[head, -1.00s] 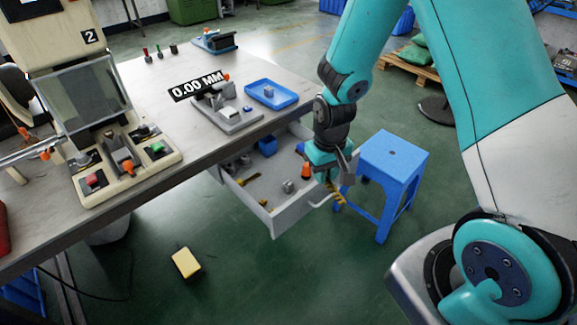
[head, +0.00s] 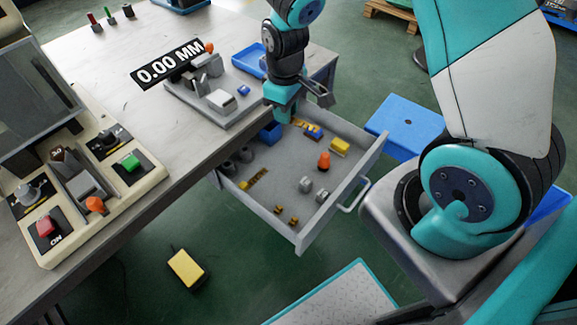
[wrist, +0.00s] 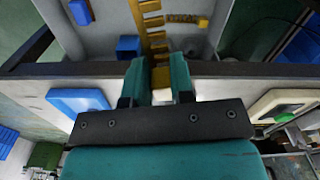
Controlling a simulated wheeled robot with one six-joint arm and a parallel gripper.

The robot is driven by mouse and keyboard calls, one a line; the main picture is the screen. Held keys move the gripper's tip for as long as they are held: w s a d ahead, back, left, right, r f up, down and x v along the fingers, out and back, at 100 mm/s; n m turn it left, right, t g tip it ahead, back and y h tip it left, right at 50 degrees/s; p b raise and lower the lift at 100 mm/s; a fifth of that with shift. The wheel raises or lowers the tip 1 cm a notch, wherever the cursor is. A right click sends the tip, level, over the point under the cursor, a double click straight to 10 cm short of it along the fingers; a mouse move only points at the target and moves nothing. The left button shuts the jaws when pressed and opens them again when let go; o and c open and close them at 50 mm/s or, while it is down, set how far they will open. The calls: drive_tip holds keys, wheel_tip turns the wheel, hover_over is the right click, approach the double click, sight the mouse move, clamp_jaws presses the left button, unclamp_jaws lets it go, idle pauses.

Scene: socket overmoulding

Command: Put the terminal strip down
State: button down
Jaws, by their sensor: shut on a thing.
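My gripper (head: 283,112) is at the inner end of the open drawer (head: 330,212), close to the table edge. In the wrist view, my gripper (wrist: 159,75) is shut on the brass-yellow terminal strip (wrist: 152,33). The strip reaches away from between the teal fingers over the grey drawer floor; whether it touches the floor I cannot tell. In the head view only a small part of the strip seems to show beside the fingers. Another brass strip (head: 258,176) lies in the drawer.
The drawer also holds an orange-red piece (head: 324,160), a yellow block (head: 340,146), a blue bin (head: 270,132) and grey cylinders (head: 306,184). The table edge and a grey fixture (head: 222,100) are near my gripper. A blue stool (head: 405,124) stands beyond the drawer.

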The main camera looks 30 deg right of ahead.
sight(267, 191)
drive_tip(key=a+f+n+b, duration=0.7)
drive_tip(key=n+b, duration=0.6)
drive_tip(key=n, duration=0.3)
drive_tip(key=f+b, duration=0.1)
drive_tip(key=f, duration=0.5)
drive_tip(key=f+b, duration=0.1)
drive_tip(key=f, duration=0.5)
drive_tip(key=f+b, duration=0.2)
drive_tip(key=f, duration=0.4)
drive_tip(key=shift+s+a+f, duration=0.15)
drive_tip(key=shift+s+f, duration=0.05)
drive_tip(key=shift+s, duration=0.1)
drive_tip(key=shift+f, duration=0.1)
drive_tip(key=c, duration=1.4)
unclamp_jaws()
drive_tip(key=shift+f, duration=0.1)
drive_tip(key=o, duration=0.4)
